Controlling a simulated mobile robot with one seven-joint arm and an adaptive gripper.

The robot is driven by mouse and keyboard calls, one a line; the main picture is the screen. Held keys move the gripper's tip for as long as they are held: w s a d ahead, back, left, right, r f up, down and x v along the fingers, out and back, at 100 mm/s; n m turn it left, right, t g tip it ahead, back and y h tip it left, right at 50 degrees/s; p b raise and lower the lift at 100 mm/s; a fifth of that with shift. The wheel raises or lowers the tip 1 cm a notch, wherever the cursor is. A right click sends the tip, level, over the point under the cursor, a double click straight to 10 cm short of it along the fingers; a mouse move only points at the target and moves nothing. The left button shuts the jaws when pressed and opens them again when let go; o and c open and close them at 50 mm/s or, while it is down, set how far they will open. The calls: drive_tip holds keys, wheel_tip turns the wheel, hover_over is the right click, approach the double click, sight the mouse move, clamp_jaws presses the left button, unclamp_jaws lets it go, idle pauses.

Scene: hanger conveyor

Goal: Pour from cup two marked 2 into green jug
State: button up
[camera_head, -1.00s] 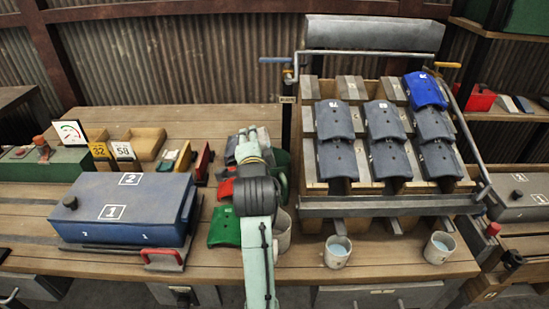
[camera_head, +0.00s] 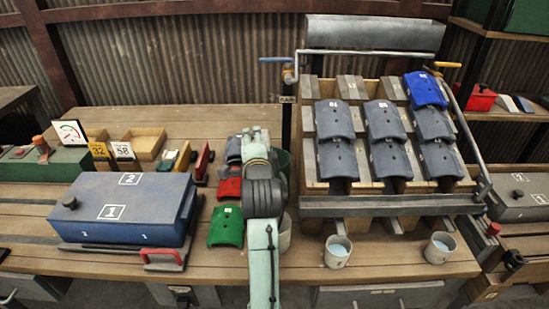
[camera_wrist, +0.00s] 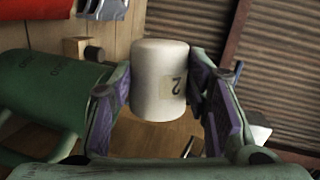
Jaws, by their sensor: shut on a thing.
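My gripper (camera_wrist: 162,85) is shut on a white cup (camera_wrist: 150,62) marked 2, with one finger on each side of it in the wrist view. The number looks turned sideways there; I cannot tell the cup's exact tilt. The green jug (camera_wrist: 58,100) is at the left of the wrist view, close beside a finger, with its handle below. In the head view my arm covers most of the green jug (camera_head: 284,166), and the held cup is hidden. No liquid shows leaving the cup.
Another cup (camera_head: 285,236) stands partly behind my arm. Two cups with bluish liquid (camera_head: 338,253) (camera_head: 439,248) stand at the bench front. A rack of grey plates (camera_head: 385,135) is to the right. A blue box (camera_head: 125,210) and a green plate (camera_head: 226,228) lie left.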

drive_tip(key=shift+d+m, duration=0.1)
drive_tip(key=shift+m, duration=0.2)
drive_tip(key=shift+r+n+p, duration=0.3)
drive_tip(key=shift+n+p, duration=0.2)
drive_tip(key=shift+p, duration=0.2)
drive_tip(key=shift+a+n+h, duration=0.3)
drive_tip(key=shift+a+n, duration=0.05)
drive_tip(key=shift+n, duration=0.25)
drive_tip(key=shift+a+n+h, duration=0.15)
drive_tip(key=shift+n+h, duration=0.25)
drive_tip(key=shift+n, duration=0.5)
drive_tip(key=n, duration=0.2)
drive_tip(key=n+h, duration=0.1)
drive_tip(key=n, duration=0.1)
drive_tip(key=shift+f+h, duration=0.15)
drive_tip(key=shift+h, duration=0.15)
drive_tip(key=shift+f, duration=0.1)
